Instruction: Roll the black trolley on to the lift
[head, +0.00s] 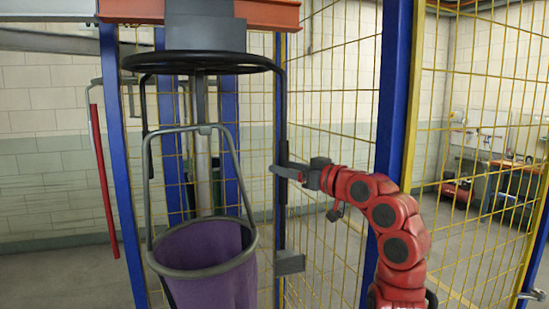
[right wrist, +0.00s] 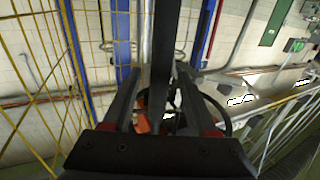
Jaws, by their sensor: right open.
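The black trolley (head: 282,110) has a round black ring on top and dark upright bars, and stands in front of me. A purple bag (head: 212,265) with a grey rim and tall grey handle is in front of its central column. My right gripper (head: 284,172) is open at the trolley's right upright bar. In the right wrist view a dark bar (right wrist: 165,50) runs between its two fingers (right wrist: 158,98); I cannot tell whether they touch it. My left gripper is not in view. I cannot clearly tell which part is the lift; the trolley's wheels are out of view.
Blue posts (head: 393,100) and yellow mesh panels (head: 335,75) stand behind and right of the trolley. An orange beam (head: 135,10) crosses above. A red bar (head: 103,180) hangs at left. Beyond the mesh at right is a workbench (head: 505,180).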

